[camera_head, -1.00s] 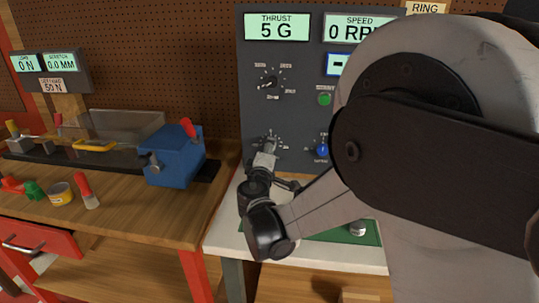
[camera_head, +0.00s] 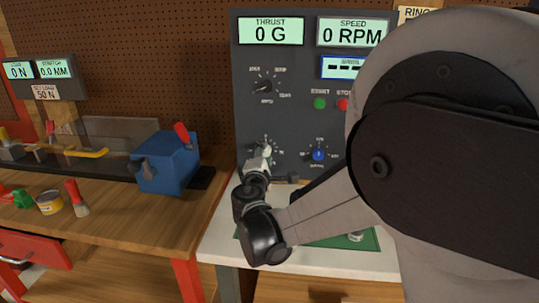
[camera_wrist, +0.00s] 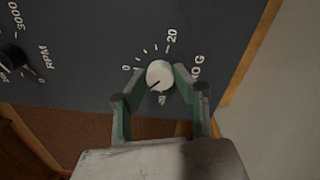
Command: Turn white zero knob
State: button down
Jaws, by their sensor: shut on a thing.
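The white zero knob (camera_wrist: 160,75) is on the grey control panel, with a scale around it marked 0, 20 and G. A dark pointer line on it points toward the lower left in the wrist view. My gripper (camera_wrist: 156,84) is shut on the knob, with one finger on each side. In the head view, my gripper (camera_head: 260,160) reaches the lower left of the panel and partly covers the knob (camera_head: 267,146). The thrust display (camera_head: 270,31) reads 0 G.
The panel (camera_head: 300,120) also has a black knob (camera_head: 265,87), a blue knob (camera_head: 318,154), a green button (camera_head: 320,103) and a red button (camera_head: 343,104). The speed display (camera_head: 352,33) reads 0 RPM. A blue vise-like block (camera_head: 168,165) stands on the left bench.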

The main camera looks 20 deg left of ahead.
jog(key=c, duration=1.4)
grip_release()
jog(key=shift+o, duration=0.2)
jog(key=shift+s, duration=0.1)
jog(key=s+d, duration=0.1)
jog(key=s, duration=1.1)
jog(key=shift+d, duration=0.4)
